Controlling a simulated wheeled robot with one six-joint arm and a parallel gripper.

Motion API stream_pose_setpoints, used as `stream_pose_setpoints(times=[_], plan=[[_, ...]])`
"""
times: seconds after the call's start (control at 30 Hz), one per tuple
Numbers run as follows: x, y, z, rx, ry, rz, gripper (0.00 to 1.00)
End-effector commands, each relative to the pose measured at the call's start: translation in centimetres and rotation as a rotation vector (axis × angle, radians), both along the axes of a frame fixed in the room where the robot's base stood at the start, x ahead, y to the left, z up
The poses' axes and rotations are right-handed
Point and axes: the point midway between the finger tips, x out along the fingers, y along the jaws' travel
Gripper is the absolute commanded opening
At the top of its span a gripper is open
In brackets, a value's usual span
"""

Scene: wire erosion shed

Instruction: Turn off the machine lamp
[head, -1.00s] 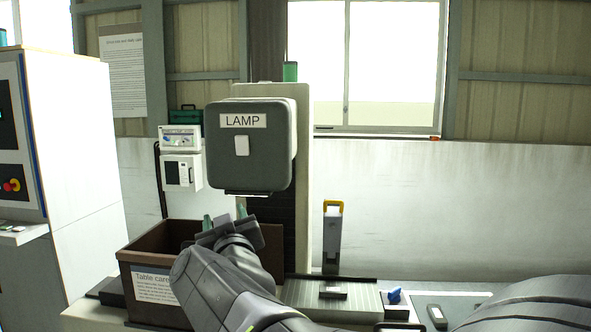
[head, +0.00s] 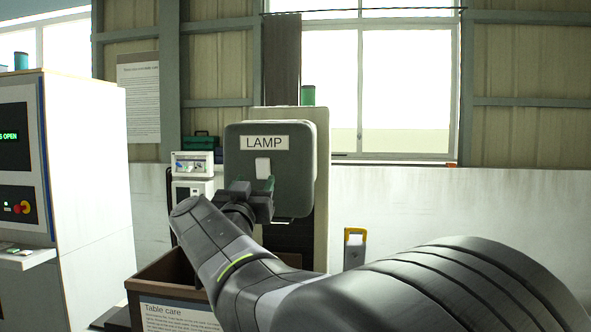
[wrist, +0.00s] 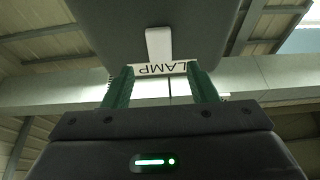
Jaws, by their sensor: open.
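The machine lamp's dark grey housing (head: 297,172) stands at the middle of the head view, with a white LAMP label (head: 265,143) and a white rocker switch (head: 263,167) below it. In the wrist view the switch (wrist: 159,44) and the label (wrist: 160,69) appear upside down, beyond the fingers. My gripper (head: 255,184) is open and empty, its green fingertips just below the switch in the head view. It also shows in the wrist view (wrist: 161,82), fingers apart. I cannot tell whether a fingertip touches the housing.
A brown box labelled Table care (head: 160,280) stands below my arm. A white cabinet (head: 90,170) with a red knob stands at left. A small white device (head: 192,164) sits behind the box. A yellow-topped grey object (head: 355,250) stands to the right.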

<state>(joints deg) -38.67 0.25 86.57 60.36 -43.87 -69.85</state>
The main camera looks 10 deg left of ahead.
Motion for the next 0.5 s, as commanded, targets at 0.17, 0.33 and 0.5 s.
stream_pose_setpoints(times=[0.17,0.33,0.5], plan=[[3.1,-0.2,1.4,-0.001,0.0,-0.003,0.53],[4.7,-0.2,2.0,-0.001,0.0,0.0,0.53],[5.1,-0.2,2.1,-0.001,0.0,0.001,0.53]])
